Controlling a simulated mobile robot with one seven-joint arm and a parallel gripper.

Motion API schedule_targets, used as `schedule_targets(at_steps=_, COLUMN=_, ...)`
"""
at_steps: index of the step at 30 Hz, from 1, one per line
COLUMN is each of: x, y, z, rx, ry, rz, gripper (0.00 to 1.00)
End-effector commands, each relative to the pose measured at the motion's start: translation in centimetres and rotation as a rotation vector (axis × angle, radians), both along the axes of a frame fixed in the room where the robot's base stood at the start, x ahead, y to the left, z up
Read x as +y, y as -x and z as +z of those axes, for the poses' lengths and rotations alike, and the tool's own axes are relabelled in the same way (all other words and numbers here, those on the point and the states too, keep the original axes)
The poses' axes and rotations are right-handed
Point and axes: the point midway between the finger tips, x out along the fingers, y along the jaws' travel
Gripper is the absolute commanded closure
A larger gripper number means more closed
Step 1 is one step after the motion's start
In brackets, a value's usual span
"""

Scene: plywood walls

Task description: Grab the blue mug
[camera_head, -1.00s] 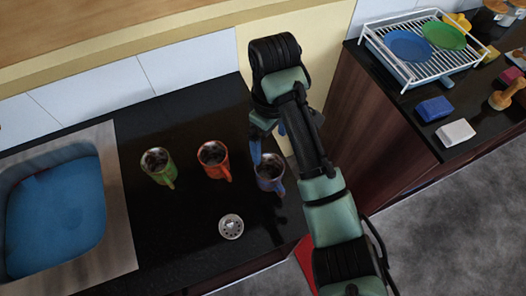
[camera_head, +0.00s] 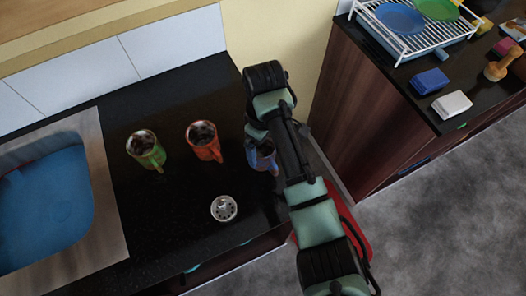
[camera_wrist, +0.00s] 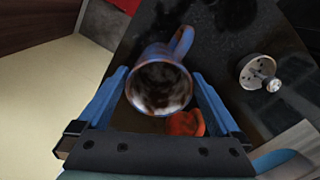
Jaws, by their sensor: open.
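The blue mug (camera_head: 262,156) stands upright near the right end of the black counter, partly hidden by my arm in the head view. In the wrist view the blue mug (camera_wrist: 161,84) lies between the two blue fingers of my gripper (camera_wrist: 166,95), its open top facing the camera and its handle pointing away to the upper right. My gripper is open, with a finger on either side of the mug. I cannot tell whether either finger touches it. In the head view the fingers are mostly hidden behind my arm.
An orange mug (camera_head: 204,141) and a green mug (camera_head: 145,149) stand left of the blue mug. A metal strainer (camera_head: 224,208) lies in front. A sink (camera_head: 48,215) is at the left. A second counter with a dish rack (camera_head: 412,32) stands at the right, across a gap.

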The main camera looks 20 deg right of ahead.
Motion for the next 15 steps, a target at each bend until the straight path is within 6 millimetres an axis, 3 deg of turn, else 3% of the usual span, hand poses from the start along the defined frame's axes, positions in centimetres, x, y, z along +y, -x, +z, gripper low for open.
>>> schedule_targets(at_steps=10, x=-0.01, y=0.02, z=-0.92, rx=-0.001, ry=0.0, rz=0.0, gripper=0.02)
schedule_targets(at_steps=15, x=-0.01, y=0.01, z=-0.89, rx=-0.001, ry=0.0, rz=0.0, gripper=0.32)
